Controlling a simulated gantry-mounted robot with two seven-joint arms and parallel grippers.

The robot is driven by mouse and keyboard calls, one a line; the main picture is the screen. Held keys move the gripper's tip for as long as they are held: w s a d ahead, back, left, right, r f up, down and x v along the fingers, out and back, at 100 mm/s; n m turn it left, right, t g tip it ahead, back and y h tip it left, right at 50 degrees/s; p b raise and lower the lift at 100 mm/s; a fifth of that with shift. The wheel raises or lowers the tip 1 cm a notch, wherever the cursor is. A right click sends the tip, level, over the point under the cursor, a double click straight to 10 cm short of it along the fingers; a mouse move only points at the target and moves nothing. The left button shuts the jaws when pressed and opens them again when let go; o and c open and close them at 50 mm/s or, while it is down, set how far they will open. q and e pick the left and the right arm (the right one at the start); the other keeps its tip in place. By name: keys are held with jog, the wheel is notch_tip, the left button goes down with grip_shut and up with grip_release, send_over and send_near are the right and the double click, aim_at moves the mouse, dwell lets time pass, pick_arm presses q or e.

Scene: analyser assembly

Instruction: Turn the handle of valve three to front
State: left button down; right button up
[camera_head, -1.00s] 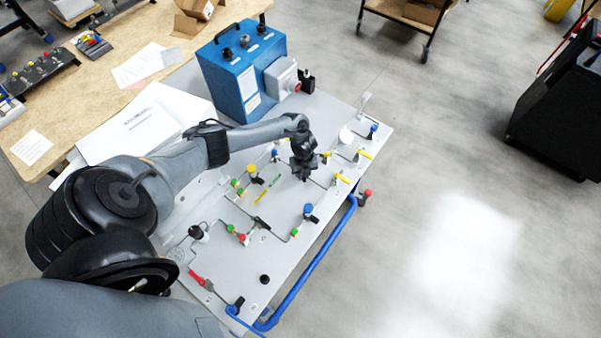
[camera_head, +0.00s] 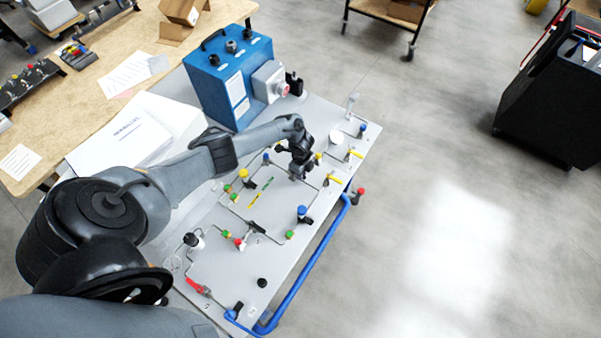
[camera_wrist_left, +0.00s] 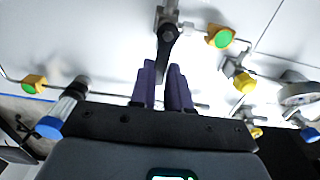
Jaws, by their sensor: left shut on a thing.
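My left gripper (camera_head: 297,174) points down over the middle of the grey valve panel (camera_head: 272,283). The left wrist view shows its two dark fingers (camera_wrist_left: 162,88) close together on the free end of a black valve handle (camera_wrist_left: 167,40). The handle runs from a metal valve body (camera_wrist_left: 168,14) at the top of that view down between the fingertips. In the head view the gripper hides this valve. No number is readable, so I cannot tell by label which valve it is. My right gripper is not in view.
Beside the handle in the wrist view are a green-and-yellow fitting (camera_wrist_left: 221,38) and a yellow-capped valve (camera_wrist_left: 243,82). A blue box (camera_head: 230,80) stands at the panel's back. A wooden table (camera_head: 98,75) is at left.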

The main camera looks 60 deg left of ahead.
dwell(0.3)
pick_arm(q)
jog(key=c, duration=1.1)
grip_release()
jog(key=shift+r, duration=0.1)
jog(key=shift+r+p, duration=1.05)
jog(key=shift+r, duration=4.3)
